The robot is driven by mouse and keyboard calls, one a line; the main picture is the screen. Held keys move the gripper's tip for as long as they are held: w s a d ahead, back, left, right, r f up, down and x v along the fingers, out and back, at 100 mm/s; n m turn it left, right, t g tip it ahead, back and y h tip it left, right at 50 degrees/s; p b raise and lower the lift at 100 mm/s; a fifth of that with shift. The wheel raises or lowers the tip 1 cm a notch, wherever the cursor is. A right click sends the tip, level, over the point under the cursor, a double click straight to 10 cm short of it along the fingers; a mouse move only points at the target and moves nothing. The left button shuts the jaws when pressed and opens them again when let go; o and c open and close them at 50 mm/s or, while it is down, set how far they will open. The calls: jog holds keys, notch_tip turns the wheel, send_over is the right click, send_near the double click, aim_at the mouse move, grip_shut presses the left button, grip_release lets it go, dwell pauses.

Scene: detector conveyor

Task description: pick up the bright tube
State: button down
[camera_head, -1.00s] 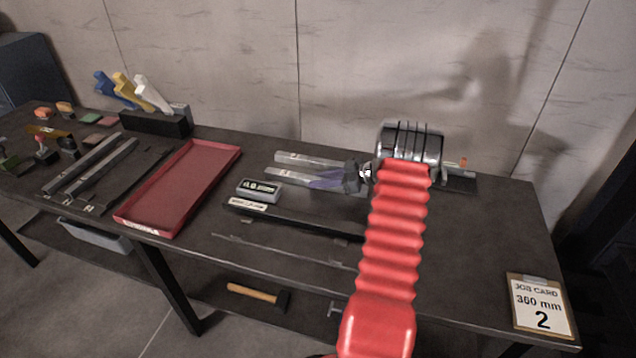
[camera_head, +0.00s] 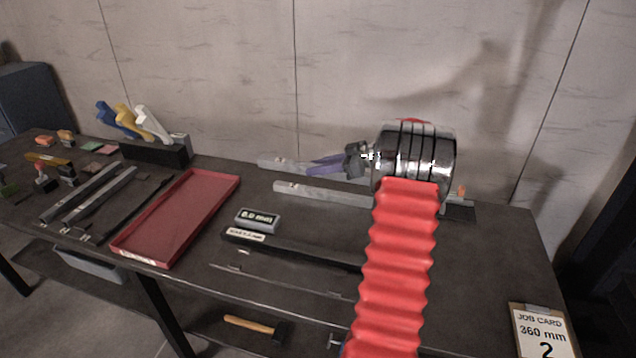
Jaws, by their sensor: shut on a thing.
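A bright silver tube (camera_head: 281,165) is held in my gripper (camera_head: 325,167), raised above the bench. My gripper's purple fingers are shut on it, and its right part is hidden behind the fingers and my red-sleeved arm. A second, similar bright tube (camera_head: 320,194) lies on the bench just below it in the picture. Its right end is hidden behind my arm.
A red tray (camera_head: 176,215) lies to the left. A small readout box (camera_head: 257,218) and a dark bar (camera_head: 295,250) lie nearer the front edge. A rack with coloured handles (camera_head: 155,150) stands back left. A job card (camera_head: 540,332) reads 360 mm, 2.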

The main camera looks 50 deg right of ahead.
jog(key=shift+r, duration=0.75)
jog(key=shift+s, duration=0.1)
dwell(0.4)
